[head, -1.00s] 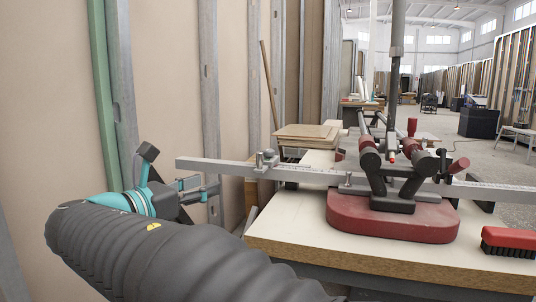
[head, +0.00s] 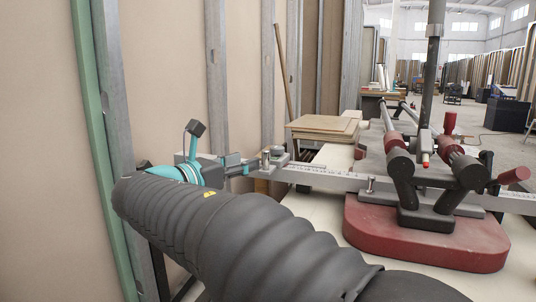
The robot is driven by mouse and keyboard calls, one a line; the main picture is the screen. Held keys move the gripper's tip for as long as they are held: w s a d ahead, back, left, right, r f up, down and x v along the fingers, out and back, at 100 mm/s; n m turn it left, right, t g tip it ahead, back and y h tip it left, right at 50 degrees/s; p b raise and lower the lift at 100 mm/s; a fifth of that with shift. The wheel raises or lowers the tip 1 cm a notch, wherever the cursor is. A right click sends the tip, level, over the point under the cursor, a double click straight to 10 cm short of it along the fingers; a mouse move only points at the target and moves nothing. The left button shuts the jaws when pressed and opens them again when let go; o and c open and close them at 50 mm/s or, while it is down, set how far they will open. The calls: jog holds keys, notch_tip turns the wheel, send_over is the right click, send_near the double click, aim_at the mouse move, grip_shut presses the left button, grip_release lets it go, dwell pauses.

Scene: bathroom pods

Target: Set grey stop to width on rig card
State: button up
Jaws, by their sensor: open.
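The grey stop (head: 274,157) sits on the scaled metal bar (head: 330,178), left of the cutting rig (head: 428,238) with its red base. My gripper (head: 250,166) is open, with its fingertips close to the left side of the stop. I cannot tell whether they touch it or reach around it. The left end of the bar is hidden behind my gripper and arm. I cannot make out a rig card in this view, and the scale marks are too small to read.
The pale workbench (head: 305,207) carries the rig. Stacked boards (head: 325,127) lie behind the bar. A panel wall with metal studs (head: 217,75) and a green stud (head: 95,150) stands close on the left. The rig's upright post and red-and-black handles rise at right.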

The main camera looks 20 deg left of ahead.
aim_at(263, 154)
jog(key=x, duration=0.8)
jog(key=shift+w+d, duration=0.1)
jog(key=shift+w, duration=0.1)
jog(key=shift+c, duration=0.3)
grip_shut()
